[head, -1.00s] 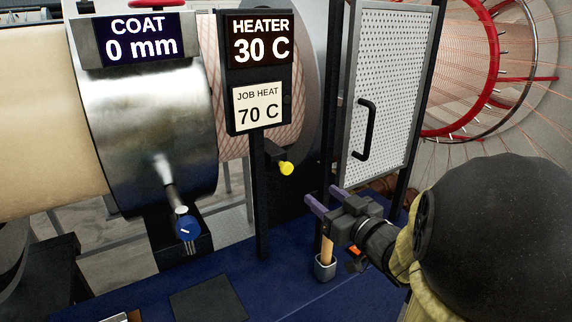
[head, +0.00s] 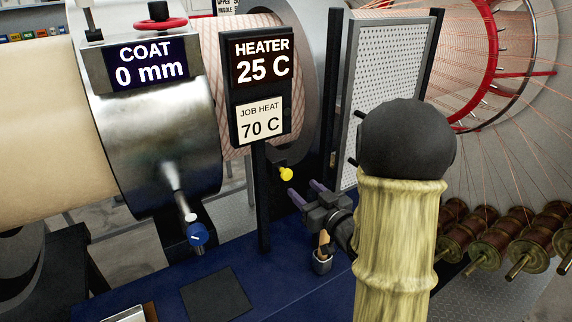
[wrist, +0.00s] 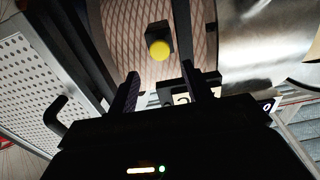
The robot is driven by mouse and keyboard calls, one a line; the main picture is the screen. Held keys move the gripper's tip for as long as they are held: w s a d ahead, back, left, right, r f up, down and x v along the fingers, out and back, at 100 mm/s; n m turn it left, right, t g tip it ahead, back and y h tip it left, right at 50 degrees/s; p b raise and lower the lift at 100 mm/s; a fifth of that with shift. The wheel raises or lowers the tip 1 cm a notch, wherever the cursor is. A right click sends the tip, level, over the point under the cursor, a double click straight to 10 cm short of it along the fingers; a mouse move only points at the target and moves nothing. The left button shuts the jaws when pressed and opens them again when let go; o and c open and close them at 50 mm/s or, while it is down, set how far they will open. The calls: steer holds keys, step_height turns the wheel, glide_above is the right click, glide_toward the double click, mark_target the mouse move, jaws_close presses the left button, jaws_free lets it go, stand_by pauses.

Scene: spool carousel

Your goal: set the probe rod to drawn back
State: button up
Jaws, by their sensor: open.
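A yellow knob (head: 286,174) sticks out from a dark mount below the braided tube, right of the sign post; it looks like the end of the probe rod, whose shaft I cannot make out. My gripper (head: 305,191) is just right of and below the knob in the head view, fingers apart and empty. In the wrist view the yellow knob (wrist: 160,49) lies beyond my gripper (wrist: 160,85), centred between the two fingers and apart from them.
A heater sign (head: 262,62) reads 25 C, above a job heat card of 70 C. A perforated door (head: 388,90) stands right of the gripper. A blue knob (head: 197,234) hangs under the metal drum at left. A small cup (head: 322,263) stands below my gripper.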

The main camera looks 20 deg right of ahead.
mark_target(288, 175)
steer(key=p+x, duration=0.3)
steer(key=x, duration=0.6)
steer(key=shift+w+a+p, duration=0.1)
steer(key=shift+w+p, duration=0.15)
steer(key=shift+p, duration=0.05)
steer(key=shift+f, duration=0.1)
jaws_close()
